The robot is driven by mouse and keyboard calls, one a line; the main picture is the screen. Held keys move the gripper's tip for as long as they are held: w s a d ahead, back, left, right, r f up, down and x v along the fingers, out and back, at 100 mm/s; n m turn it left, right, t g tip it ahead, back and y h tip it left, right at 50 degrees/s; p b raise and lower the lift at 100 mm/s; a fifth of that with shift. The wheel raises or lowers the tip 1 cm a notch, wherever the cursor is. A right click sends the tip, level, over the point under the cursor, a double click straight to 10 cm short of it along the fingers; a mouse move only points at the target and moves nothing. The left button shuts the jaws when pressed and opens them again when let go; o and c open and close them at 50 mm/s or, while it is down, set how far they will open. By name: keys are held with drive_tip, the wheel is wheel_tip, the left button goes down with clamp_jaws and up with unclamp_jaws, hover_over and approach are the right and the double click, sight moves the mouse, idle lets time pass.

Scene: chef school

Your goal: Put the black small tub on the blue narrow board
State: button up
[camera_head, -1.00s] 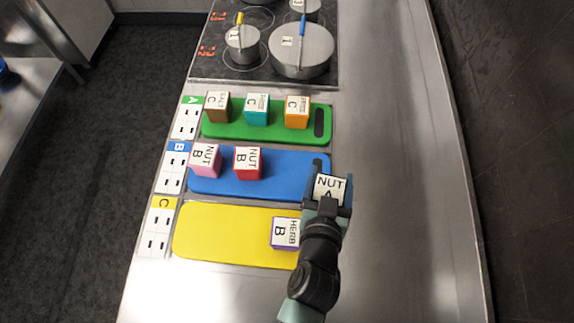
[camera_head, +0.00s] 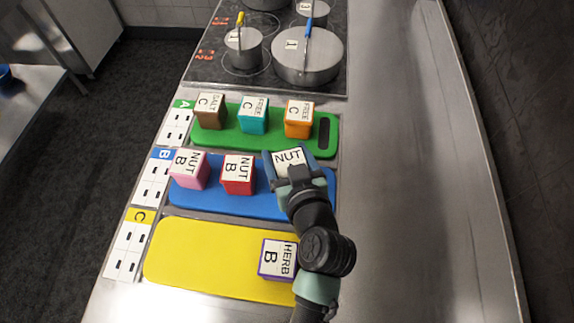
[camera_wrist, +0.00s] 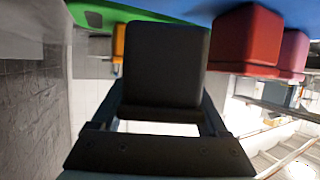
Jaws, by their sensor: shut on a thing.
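The black small tub (camera_wrist: 166,65) fills the middle of the wrist view; in the head view its white top label (camera_head: 288,158) reads NUT. My gripper (camera_head: 290,167) is shut on it, one finger on either side. The blue narrow board (camera_head: 215,198) lies between the green and yellow boards. In the head view the held tub is over the right end of the blue board, right of the red tub. I cannot tell whether its base touches the board. A pink tub (camera_head: 188,168) and a red tub (camera_head: 238,174), both marked NUT B, stand on the blue board.
The green board (camera_head: 230,142) behind holds brown, teal and orange tubs. The yellow board (camera_head: 195,255) in front holds a purple HERB B tub (camera_head: 277,259). A hob with pots (camera_head: 306,55) is at the back. The steel counter (camera_head: 420,190) is clear on the right.

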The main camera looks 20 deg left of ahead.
drive_tip(key=shift+f, duration=1.85)
drive_tip(key=o, duration=1.5)
drive_tip(key=shift+f, duration=0.15)
